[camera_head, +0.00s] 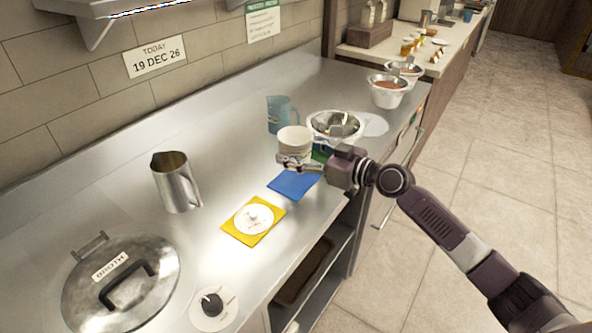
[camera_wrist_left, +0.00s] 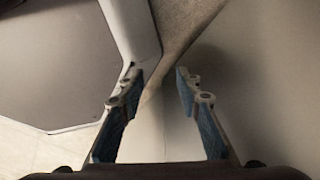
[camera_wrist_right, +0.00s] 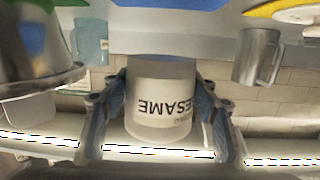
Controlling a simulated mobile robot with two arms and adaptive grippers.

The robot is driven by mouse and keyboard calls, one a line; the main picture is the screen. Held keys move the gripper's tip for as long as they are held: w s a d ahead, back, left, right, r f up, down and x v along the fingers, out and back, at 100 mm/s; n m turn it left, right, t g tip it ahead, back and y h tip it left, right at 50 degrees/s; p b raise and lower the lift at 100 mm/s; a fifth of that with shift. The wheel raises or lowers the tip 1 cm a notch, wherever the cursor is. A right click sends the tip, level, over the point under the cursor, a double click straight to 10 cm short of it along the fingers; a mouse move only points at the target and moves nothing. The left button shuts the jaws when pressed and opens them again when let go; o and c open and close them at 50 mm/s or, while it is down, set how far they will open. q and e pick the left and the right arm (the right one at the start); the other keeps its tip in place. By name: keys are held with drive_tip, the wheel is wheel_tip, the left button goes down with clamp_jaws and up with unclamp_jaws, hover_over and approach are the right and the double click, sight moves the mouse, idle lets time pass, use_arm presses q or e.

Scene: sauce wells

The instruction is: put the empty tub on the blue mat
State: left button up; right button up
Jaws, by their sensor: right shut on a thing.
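A white tub (camera_head: 295,139), with the word SESAME upside down in the right wrist view (camera_wrist_right: 163,105), is between the fingers of my right gripper (camera_head: 294,162). The gripper is shut on the tub and holds it upright, just behind the blue mat (camera_head: 293,184) in the head view. Whether the tub touches the counter is hard to tell. The inside of the tub looks pale, with no clear contents. The blue mat shows bare, partly hidden by the gripper. My left gripper (camera_wrist_left: 157,88) is open and empty in the left wrist view, and out of the head view.
A yellow mat (camera_head: 232,229) with a white round lid (camera_head: 253,218) lies left of the blue mat. A steel pitcher (camera_head: 175,183), a blue jug (camera_head: 279,115) and a steel bowl (camera_head: 318,123) stand around. A broth pot (camera_head: 120,285) fills the near left.

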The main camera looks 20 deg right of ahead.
sight(296, 180)
wheel_tip(296, 180, down, 6)
drive_tip(key=shift+r+b, duration=0.1)
drive_tip(key=shift+b, duration=0.3)
drive_tip(key=o, duration=1.5)
drive_tip(key=shift+o, duration=0.2)
